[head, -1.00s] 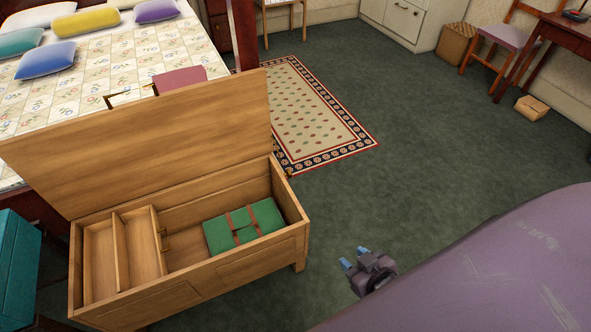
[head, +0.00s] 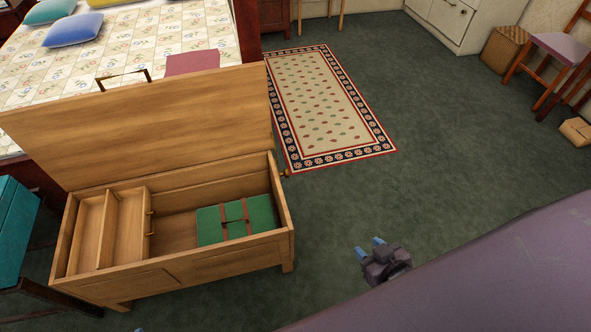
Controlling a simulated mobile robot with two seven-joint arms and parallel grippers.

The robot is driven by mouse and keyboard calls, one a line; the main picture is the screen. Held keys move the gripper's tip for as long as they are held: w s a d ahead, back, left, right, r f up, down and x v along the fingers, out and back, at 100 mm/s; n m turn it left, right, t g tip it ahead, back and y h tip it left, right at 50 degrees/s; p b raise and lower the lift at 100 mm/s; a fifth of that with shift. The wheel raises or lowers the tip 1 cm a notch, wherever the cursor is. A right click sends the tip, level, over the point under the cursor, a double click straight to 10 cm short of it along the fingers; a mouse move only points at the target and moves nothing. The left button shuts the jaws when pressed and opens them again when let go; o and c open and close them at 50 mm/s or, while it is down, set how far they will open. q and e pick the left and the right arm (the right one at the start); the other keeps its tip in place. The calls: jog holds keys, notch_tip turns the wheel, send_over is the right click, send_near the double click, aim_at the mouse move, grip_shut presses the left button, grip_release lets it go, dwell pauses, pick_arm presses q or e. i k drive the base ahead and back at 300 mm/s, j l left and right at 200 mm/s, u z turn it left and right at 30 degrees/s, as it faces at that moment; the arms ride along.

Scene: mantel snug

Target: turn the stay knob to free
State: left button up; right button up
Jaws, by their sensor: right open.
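The wooden chest (head: 190,272) stands with its lid (head: 150,125) raised and leaning back. A small brass-coloured knob (head: 285,173), which looks like the stay knob, sits at the chest's right end near the back corner. Its setting is too small to read. My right gripper (head: 370,248) is open and empty over the carpet, right of the chest and clear of the knob. A small bluish tip at the bottom edge may be my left gripper (head: 138,329); the rest is out of frame.
A green strapped case (head: 208,226) and a divided wooden tray lie inside the chest. A teal box (head: 12,225) stands at left, the bed (head: 140,45) behind. A patterned rug (head: 320,110) lies beyond the knob.

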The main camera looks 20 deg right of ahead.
aim_at(286, 174)
jog(key=l+u, duration=0.25)
jog(key=l, duration=1.5)
jog(key=i+l+u, duration=0.1)
jog(key=u, duration=0.2)
jog(key=l+u, duration=0.2)
jog(key=u, duration=0.15)
jog(key=i, duration=0.05)
